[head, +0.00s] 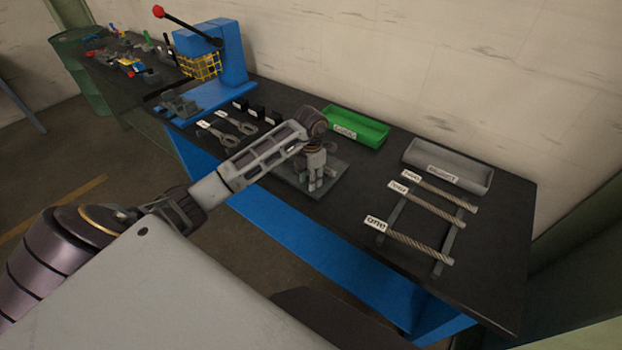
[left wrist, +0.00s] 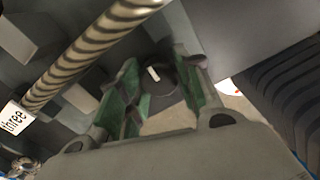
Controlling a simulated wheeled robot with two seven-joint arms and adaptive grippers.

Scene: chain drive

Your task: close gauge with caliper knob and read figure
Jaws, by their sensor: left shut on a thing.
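The gauge stands on a grey plate (head: 335,185) on the bench; most of it is hidden under my left arm and hand. My left gripper (head: 317,183) points down over it. In the left wrist view the fingers with green pads (left wrist: 158,98) are shut around a dark round caliper knob (left wrist: 158,80) with a small white mark. A twisted rope piece (left wrist: 85,55) with a tag reading "three" (left wrist: 14,121) lies beside the fingers, close to grey blocks. How it sits between the blocks I cannot tell, nor can I read any figure. My right gripper is out of view.
A green tray (head: 357,128) and a grey tray (head: 447,168) stand behind. Tagged rope pieces lie on a rack (head: 440,258) at the right. A blue press (head: 230,55) and tagged metal parts (head: 225,130) are at the left. Bare bench lies between the plate and the rack.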

